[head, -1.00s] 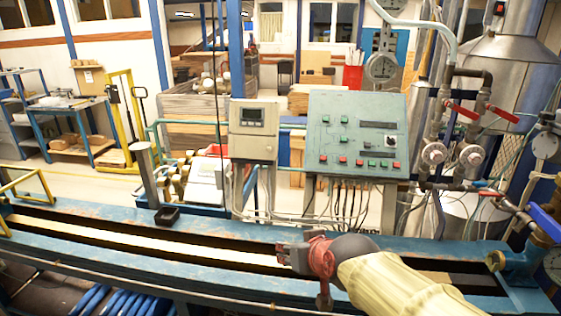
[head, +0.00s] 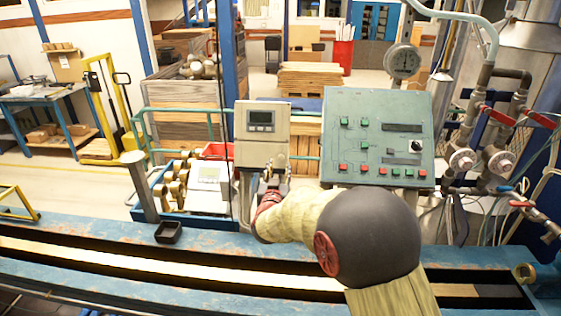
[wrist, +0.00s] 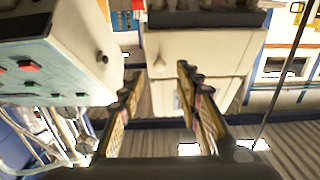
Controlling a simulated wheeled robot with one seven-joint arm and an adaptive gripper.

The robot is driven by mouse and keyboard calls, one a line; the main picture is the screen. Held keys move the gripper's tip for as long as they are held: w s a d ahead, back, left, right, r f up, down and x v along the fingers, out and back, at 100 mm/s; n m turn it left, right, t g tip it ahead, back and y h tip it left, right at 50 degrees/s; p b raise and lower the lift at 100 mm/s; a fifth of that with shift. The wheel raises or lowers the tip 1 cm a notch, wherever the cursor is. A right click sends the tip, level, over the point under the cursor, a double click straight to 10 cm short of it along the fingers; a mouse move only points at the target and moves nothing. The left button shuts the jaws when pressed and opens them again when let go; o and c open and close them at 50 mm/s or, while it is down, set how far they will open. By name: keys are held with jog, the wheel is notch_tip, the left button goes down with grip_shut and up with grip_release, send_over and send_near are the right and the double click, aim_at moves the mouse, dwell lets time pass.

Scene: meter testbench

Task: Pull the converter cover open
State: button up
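The converter is a beige box with a small dark display (head: 262,120), mounted left of the green control panel. Its cover looks closed in the head view. My gripper (head: 274,176) is in front of the lower part of the converter, fingers pointing up toward it. In the wrist view my gripper (wrist: 158,78) is open with two separate fingers and nothing between them. A pale box, apparently the converter (wrist: 205,62), is beyond the fingertips. I cannot tell whether the fingers touch it.
The green control panel (head: 377,137) with buttons stands close on the right; it shows at left in the wrist view (wrist: 55,68). Pipes with red valve handles (head: 497,115) are further right. A blue bench (head: 110,243) with a small black tray (head: 168,232) lies below.

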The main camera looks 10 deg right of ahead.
aim_at(281, 158)
jog(key=x, duration=0.5)
jog(key=c, duration=0.3)
grip_shut()
dwell(0.7)
